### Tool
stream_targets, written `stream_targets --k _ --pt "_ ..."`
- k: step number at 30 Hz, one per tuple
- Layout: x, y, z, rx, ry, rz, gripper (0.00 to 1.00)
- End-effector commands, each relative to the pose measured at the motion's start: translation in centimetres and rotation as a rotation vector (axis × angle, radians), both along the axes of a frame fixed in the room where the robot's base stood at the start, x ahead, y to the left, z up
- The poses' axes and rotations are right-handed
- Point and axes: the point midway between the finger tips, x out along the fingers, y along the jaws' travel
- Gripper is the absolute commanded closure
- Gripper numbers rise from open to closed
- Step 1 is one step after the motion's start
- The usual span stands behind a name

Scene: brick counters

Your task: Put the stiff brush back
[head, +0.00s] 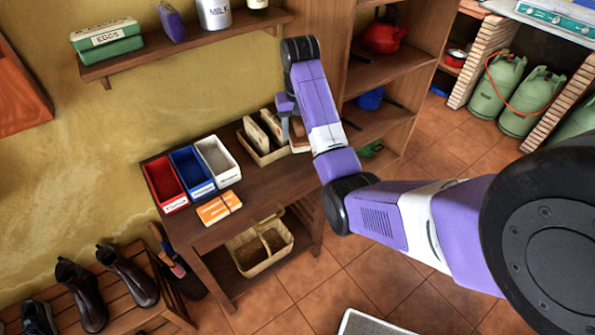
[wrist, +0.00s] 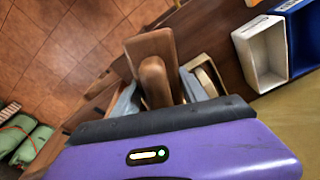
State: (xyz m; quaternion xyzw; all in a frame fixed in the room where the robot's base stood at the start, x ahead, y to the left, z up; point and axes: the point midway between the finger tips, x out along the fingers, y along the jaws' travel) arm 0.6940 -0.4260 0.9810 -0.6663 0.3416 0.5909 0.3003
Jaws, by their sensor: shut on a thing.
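My gripper (head: 292,125) points down at the right end of the wooden table (head: 264,197). It is shut on the stiff brush, a brown wooden piece (wrist: 155,80) between the grey fingers in the wrist view. In the head view a little of the brush's brown wood (head: 299,144) shows below the fingers; the arm hides part of it. The brush is beside or over the right end of a tan basket (head: 262,160) with cream-coloured items in it. I cannot tell whether it touches the basket or the table. Its bristles are not clear to see.
Red (head: 166,184), blue (head: 192,171) and white (head: 218,160) bins stand at the table's back left. An orange packet (head: 219,207) lies in front. A two-part basket (head: 260,250) is on the lower shelf. A wooden shelf unit (head: 390,68) stands close right of my gripper.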

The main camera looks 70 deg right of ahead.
Motion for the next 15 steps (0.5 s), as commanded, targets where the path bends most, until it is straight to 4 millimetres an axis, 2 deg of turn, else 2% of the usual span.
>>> stream_targets --k 1,4,5,12,15 --pt "0.0 0.0 -1.8 0.001 0.001 0.0 0.93" --pt "-0.1 0.1 -4.3 0.002 0.002 0.001 0.93" --pt "-0.1 0.1 -4.4 0.004 0.003 0.001 0.93" --pt "-0.1 0.1 -9.0 0.002 0.002 0.001 0.93" --pt "0.0 0.0 -9.9 0.001 0.001 0.001 0.93"
